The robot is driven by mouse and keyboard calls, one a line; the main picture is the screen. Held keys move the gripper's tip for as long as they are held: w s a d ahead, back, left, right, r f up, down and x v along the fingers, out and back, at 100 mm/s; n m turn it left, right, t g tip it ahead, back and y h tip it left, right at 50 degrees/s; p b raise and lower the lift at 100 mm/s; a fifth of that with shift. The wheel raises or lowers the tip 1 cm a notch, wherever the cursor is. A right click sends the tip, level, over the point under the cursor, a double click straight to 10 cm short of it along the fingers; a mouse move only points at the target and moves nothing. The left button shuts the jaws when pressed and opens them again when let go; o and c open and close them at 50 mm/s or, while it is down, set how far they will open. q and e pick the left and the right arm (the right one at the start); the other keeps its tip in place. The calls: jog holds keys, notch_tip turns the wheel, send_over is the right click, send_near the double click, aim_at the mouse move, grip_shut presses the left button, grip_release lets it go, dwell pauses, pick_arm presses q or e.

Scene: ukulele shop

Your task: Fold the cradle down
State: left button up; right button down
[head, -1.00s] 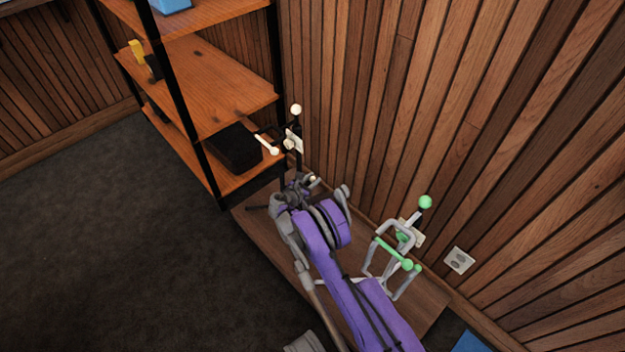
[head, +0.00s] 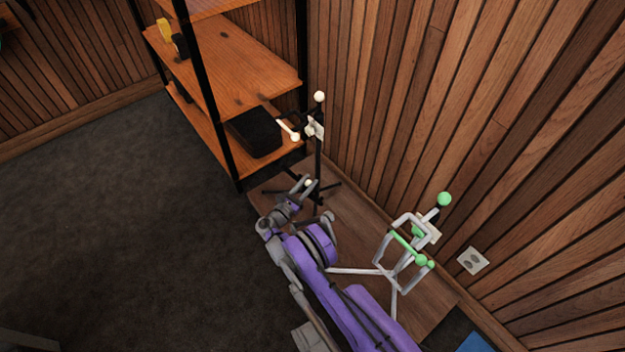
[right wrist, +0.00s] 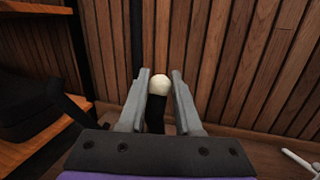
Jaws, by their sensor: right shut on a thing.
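A black stand (head: 318,160) with a cream ball on top stands by the wall in the head view. A cream arm (head: 288,130) with a ball end juts left from its upper mount. My right gripper (head: 304,183), on the purple arm, is low in front of the post. A small cream ball (head: 309,182) shows at its fingers. In the right wrist view, the right gripper (right wrist: 161,88) has its fingers on either side of this cream ball (right wrist: 159,85) on a black stem. The cradle's lower part is mostly hidden by the gripper. My left gripper is out of view.
A second stand, white with green parts (head: 405,245), stands right of my arm, close to it. A wooden shelf (head: 240,75) holding a black box (head: 255,132) is at left. The wooden wall is close behind; dark carpet at left is clear.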

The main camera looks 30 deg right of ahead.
jog(key=c, duration=0.6)
grip_release()
jog(key=shift+r, duration=0.1)
jog(key=shift+a, duration=0.1)
jog(key=v, duration=1)
jog(key=shift+s+a, duration=0.25)
jog(key=shift+a, duration=0.05)
